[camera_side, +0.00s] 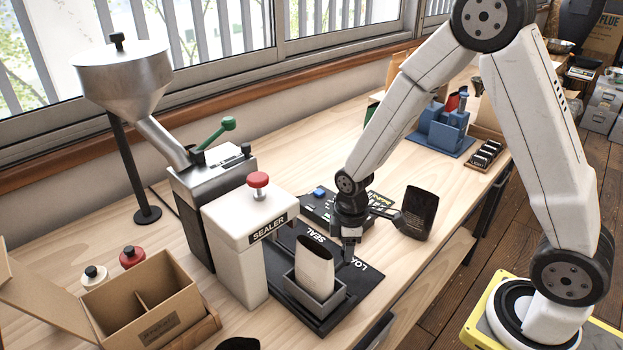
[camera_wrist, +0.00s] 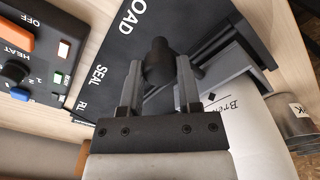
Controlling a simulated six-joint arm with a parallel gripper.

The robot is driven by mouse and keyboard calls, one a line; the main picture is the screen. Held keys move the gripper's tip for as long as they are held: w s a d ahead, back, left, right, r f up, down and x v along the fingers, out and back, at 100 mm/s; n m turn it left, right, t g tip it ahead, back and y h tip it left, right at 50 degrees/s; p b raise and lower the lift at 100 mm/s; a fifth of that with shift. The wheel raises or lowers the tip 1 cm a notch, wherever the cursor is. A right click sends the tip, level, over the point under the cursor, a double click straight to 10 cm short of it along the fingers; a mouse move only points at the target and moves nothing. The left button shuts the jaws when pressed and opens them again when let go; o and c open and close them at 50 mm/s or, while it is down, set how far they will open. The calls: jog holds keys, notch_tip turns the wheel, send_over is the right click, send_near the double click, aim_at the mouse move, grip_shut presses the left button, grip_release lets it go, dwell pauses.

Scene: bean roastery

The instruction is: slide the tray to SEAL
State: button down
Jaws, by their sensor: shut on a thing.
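A grey tray (camera_side: 302,296) sits on a black track plate (camera_side: 367,284) lettered LOAD and SEAL, in front of the white sealer (camera_side: 240,248). A pale bag (camera_side: 314,262) stands upright in the tray. The tray appears nearer the LOAD lettering than SEAL. My gripper (camera_side: 351,246) reaches down beside the tray's right side. In the wrist view its two fingers (camera_wrist: 160,66) are shut on the dark round knob (camera_wrist: 160,48) of the tray's handle. The pale bag (camera_wrist: 236,125) fills the lower right there. Part of the plate's lettering is cut off or hidden.
A control box (camera_wrist: 28,65) with HEAT and OFF markings lies behind the plate. A hopper machine (camera_side: 125,78) with a green-handled lever stands left of the sealer. An open cardboard box (camera_side: 150,300) is at front left. Blue holders (camera_side: 441,130) stand farther right.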

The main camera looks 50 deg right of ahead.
jog(key=shift+w, duration=0.2)
jog(key=shift+w, duration=6.35)
jog(key=shift+c, duration=1.4)
grip_release()
jog(key=shift+r, duration=0.1)
notch_tip(320, 180, up, 8)
jog(key=shift+s, duration=0.1)
